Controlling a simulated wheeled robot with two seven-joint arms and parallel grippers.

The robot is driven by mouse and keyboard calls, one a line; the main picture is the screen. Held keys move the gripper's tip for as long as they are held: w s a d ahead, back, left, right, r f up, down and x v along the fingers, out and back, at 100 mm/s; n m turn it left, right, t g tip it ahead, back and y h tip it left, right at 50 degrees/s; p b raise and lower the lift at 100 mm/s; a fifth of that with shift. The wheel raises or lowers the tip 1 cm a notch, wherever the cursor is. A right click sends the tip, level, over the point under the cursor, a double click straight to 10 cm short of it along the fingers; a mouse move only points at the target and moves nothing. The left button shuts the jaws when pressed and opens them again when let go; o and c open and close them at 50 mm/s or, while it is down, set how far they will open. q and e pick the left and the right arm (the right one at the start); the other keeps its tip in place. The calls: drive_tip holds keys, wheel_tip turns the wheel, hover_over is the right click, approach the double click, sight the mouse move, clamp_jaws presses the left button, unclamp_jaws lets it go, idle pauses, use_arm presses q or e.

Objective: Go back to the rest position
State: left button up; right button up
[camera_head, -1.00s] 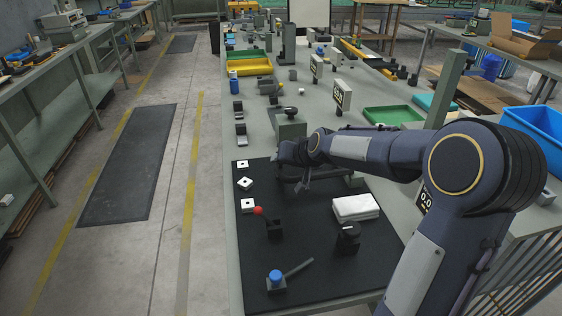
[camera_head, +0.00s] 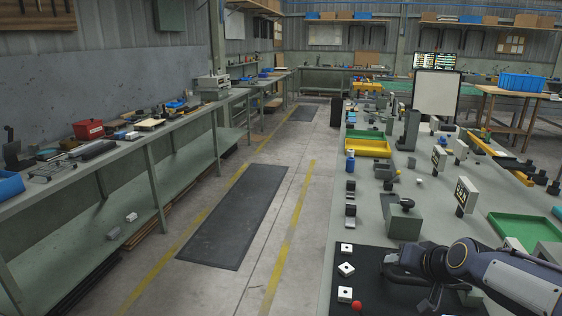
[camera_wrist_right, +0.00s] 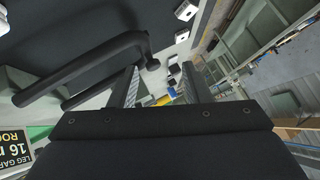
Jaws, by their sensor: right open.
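My right arm comes in from the right in the head view. Its gripper (camera_head: 431,300) hangs over the black mat (camera_head: 372,262) on the bench, beside a dark bent tubular frame (camera_head: 400,277). In the right wrist view the two fingers of my right gripper (camera_wrist_right: 162,82) are apart, with nothing held between them. The dark tubular frame (camera_wrist_right: 85,70) lies to the left of the fingers there, and I cannot tell whether it touches them. My left gripper is not in view.
White square pieces with holes (camera_head: 346,269) and a red knob (camera_head: 356,306) are on the mat's left side. A grey block (camera_head: 404,222), yellow tray (camera_head: 368,148) and green tray (camera_head: 522,228) stand farther back. The floor aisle (camera_head: 300,215) left of the bench is clear.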

drive_tip(key=s+a+n+g+y+p, duration=0.1)
drive_tip(key=s+a, duration=0.4)
drive_tip(key=s, duration=0.8)
drive_tip(key=s+a+n+g+y+p, duration=0.1)
drive_tip(key=s+a, duration=0.5)
drive_tip(key=s, duration=0.7)
drive_tip(key=shift+s+f+n+g+p, duration=0.25)
drive_tip(key=shift+n+g+p, duration=0.4)
drive_tip(key=shift+g, duration=0.25)
